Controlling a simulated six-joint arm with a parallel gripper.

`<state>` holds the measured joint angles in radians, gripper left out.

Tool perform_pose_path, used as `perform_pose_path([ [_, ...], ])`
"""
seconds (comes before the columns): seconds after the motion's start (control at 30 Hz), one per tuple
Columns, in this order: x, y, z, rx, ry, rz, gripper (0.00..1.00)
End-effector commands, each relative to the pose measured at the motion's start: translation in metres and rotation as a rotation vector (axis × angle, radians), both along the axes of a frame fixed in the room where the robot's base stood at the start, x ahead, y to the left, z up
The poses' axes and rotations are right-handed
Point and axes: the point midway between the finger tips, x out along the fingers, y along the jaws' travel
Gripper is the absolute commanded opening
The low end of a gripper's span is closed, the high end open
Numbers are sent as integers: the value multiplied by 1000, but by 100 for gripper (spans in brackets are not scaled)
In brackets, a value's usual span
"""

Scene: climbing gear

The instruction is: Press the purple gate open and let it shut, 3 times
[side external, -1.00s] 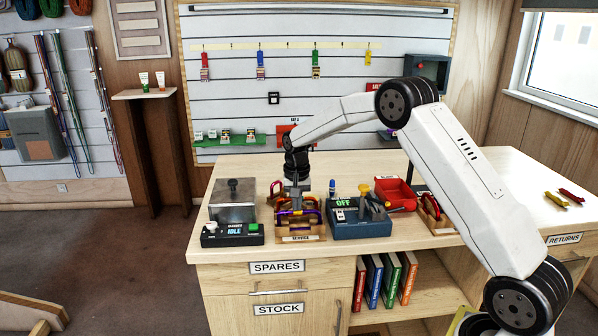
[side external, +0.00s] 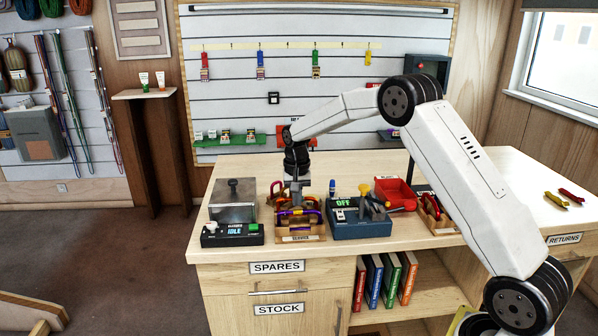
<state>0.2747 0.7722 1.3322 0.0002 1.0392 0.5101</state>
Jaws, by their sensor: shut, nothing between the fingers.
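A purple gate (side external: 290,212) shows as a small purple bar on a carabiner in the wooden tray marked SERVICE (side external: 315,231), near the front edge of the bench. My gripper (side external: 297,202) points straight down over this tray, shut and empty, its tips close to the carabiners. The arm and the small size hide whether the tips touch the purple gate and whether it is open or shut. A red carabiner (side external: 276,189) stands at the back left of the tray, and orange parts lie around the purple one.
Left of the tray are a grey metal box (side external: 233,203) and a control box reading IDLE (side external: 232,235). Close on the right is a dark blue unit reading OFF (side external: 358,222) with a yellow-topped lever. A red bin (side external: 396,193) stands behind it.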

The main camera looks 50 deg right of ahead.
Motion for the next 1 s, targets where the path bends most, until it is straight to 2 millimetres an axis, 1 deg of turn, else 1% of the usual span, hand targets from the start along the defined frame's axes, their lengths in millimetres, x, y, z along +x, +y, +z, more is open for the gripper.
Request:
perform_pose_path([
  [0.3, 0, 0, 24, -1, -3, 0, 0],
  [0.6, 1, 0, 43, -1, -3, 0, 0],
  [1.0, 0, 0, 45, -1, -2, 0, 0],
])
